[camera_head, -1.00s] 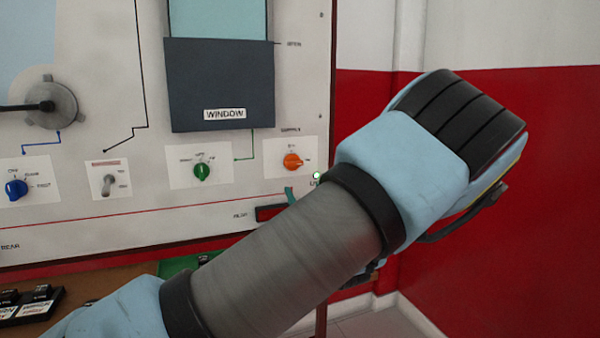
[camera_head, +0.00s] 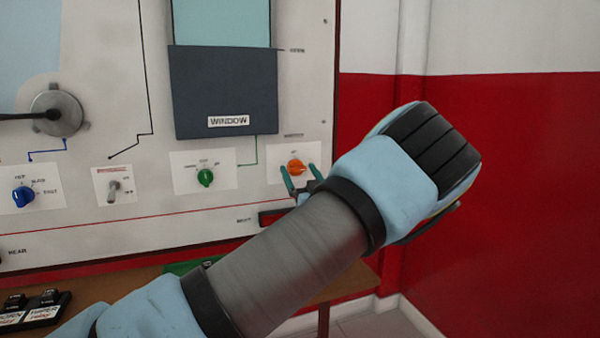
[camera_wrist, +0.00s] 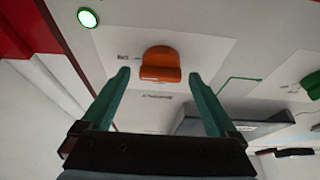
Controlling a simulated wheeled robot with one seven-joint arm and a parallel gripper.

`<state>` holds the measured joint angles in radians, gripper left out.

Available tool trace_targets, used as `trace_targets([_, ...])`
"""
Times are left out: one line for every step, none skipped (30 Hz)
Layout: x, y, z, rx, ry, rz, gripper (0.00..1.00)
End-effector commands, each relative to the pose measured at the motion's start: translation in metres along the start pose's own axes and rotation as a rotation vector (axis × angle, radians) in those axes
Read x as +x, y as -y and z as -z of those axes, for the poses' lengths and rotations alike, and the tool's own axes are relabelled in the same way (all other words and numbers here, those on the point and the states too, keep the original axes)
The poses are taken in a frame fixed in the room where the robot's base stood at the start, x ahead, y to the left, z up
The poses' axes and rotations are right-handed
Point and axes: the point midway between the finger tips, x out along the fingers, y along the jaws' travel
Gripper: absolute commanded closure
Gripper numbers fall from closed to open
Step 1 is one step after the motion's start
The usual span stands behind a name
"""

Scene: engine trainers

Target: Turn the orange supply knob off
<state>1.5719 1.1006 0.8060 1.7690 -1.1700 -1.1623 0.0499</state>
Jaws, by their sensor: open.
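The orange supply knob (camera_head: 296,167) sits on a white label plate at the lower right of the panel. In the wrist view the orange knob (camera_wrist: 160,65) is near the top centre, its bar lying roughly across the picture. My gripper (camera_head: 301,177) is open, with teal fingers just below and either side of the knob in the head view. In the wrist view my gripper's fingertips (camera_wrist: 158,75) flank the knob with gaps on both sides. They do not appear to touch it. My forearm hides part of the panel's lower right edge.
A green knob (camera_head: 205,177), a toggle switch (camera_head: 114,190) and a blue knob (camera_head: 22,197) lie left along the panel. The dark window block (camera_head: 222,95) is above. A lit green lamp (camera_wrist: 87,18) is close by in the wrist view. Red wall stands right.

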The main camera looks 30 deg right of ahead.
Motion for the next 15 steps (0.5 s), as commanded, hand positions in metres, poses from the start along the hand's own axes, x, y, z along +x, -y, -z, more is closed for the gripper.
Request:
trace_targets([0.0001, 0.0000, -0.0002, 0.000, 0.000, 0.000, 0.06])
trace_targets([0.0000, 0.0000, -0.0002, 0.000, 0.000, 0.000, 0.06])
trace_targets([-0.0001, 0.0000, -0.0002, 0.000, 0.000, 0.000, 0.06])
trace_targets([-0.0001, 0.0001, -0.0002, 0.000, 0.000, 0.000, 0.06])
trace_targets([-0.0001, 0.0001, -0.0002, 0.000, 0.000, 0.000, 0.06])
trace_targets([-0.0002, 0.0001, -0.0002, 0.000, 0.000, 0.000, 0.11])
trace_targets([-0.0002, 0.0001, -0.0002, 0.000, 0.000, 0.000, 0.14])
trace_targets([-0.0002, 0.0001, -0.0002, 0.000, 0.000, 0.000, 0.18])
trace_targets([-0.0002, 0.0001, -0.0002, 0.000, 0.000, 0.000, 0.22])
trace_targets([-0.0003, 0.0001, -0.0002, 0.000, 0.000, 0.000, 0.25])
trace_targets([-0.0003, 0.0001, -0.0002, 0.000, 0.000, 0.000, 0.29])
trace_targets([-0.0003, 0.0001, -0.0002, 0.000, 0.000, 0.000, 0.33])
trace_targets([-0.0003, 0.0001, -0.0002, 0.000, 0.000, 0.000, 0.37])
trace_targets([-0.0003, 0.0001, -0.0002, 0.000, 0.000, 0.000, 0.40])
trace_targets([-0.0003, 0.0001, -0.0002, 0.000, 0.000, 0.000, 0.44])
